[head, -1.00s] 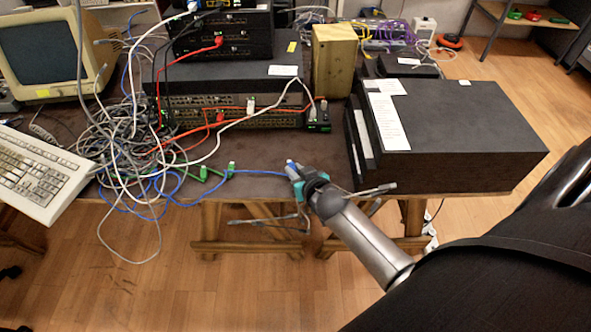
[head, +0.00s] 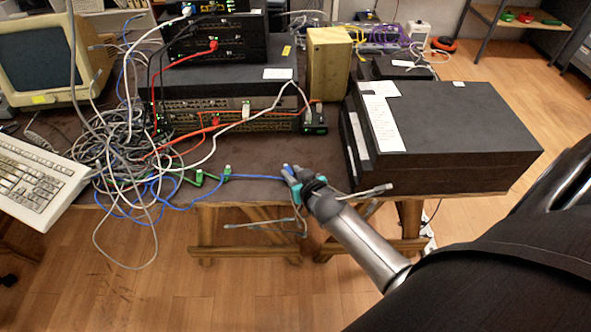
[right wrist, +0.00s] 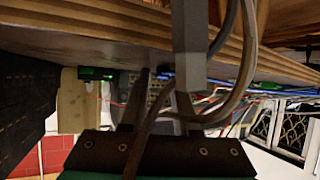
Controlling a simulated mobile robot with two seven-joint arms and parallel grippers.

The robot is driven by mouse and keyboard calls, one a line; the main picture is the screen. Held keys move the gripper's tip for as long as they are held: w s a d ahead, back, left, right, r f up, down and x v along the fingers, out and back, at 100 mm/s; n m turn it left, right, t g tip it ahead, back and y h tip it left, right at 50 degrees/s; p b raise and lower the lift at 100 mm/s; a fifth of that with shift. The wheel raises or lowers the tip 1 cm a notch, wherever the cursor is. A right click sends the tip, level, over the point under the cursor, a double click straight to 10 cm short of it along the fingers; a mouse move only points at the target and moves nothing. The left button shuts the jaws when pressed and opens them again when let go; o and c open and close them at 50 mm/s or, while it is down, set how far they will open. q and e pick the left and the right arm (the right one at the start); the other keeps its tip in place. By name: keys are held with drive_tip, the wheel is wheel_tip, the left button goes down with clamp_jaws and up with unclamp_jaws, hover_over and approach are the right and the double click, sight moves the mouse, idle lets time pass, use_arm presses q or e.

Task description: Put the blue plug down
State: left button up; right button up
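The blue plug (head: 287,168) is at the front edge of the table (head: 262,158), at the end of a blue cable (head: 255,176) that runs left along the edge. My right gripper (head: 291,174) is at the same spot, with its fingers apart around or just behind the plug. In the right wrist view a blue bit (right wrist: 165,73) shows between the spread fingertips of my right gripper (right wrist: 163,84); a grey cable partly covers this view. Whether the plug rests fully on the tabletop is hard to tell. My left gripper is not in view.
Green plugs (head: 226,173) lie left of the gripper, before a cable tangle (head: 110,140). Black boxes (head: 450,130) stand close on the right. Stacked network devices (head: 225,90) stand behind. Bare tabletop lies between. Loose grey cable ends hang near my wrist.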

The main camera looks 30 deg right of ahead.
drive_tip(key=shift+s+a+p, duration=0.15)
drive_tip(key=shift+a+p, duration=0.25)
drive_tip(key=p+v, duration=0.3)
drive_tip(key=v, duration=0.9)
drive_tip(key=shift+d+r+p, duration=0.25)
drive_tip(key=shift+r+p, duration=0.05)
drive_tip(key=shift+p, duration=0.05)
drive_tip(key=s+a+f+n+g+y, duration=0.1)
drive_tip(key=s+a+f+g, duration=0.1)
drive_tip(key=s+f, duration=0.35)
drive_tip(key=s+a+f+g, duration=0.1)
drive_tip(key=s+f, duration=0.1)
drive_tip(key=f, duration=0.6)
drive_tip(key=s+a+f+n+g+y, duration=0.1)
drive_tip(key=s+a+f+g, duration=0.15)
drive_tip(key=f, duration=0.35)
drive_tip(key=s+f+g, duration=0.2)
drive_tip(key=s+f, duration=0.2)
drive_tip(key=s, duration=0.3)
drive_tip(key=s+a+f+n+g, duration=0.1)
drive_tip(key=s+f, duration=0.2)
drive_tip(key=s, duration=0.4)
drive_tip(key=s+a+f+n+g, duration=0.1)
drive_tip(key=s+f+g, duration=0.1)
drive_tip(key=s+f, duration=0.2)
drive_tip(key=s, duration=0.3)
drive_tip(key=shift+a+f+g, duration=0.2)
drive_tip(key=shift+f+g, duration=0.1)
drive_tip(key=shift+g, duration=0.05)
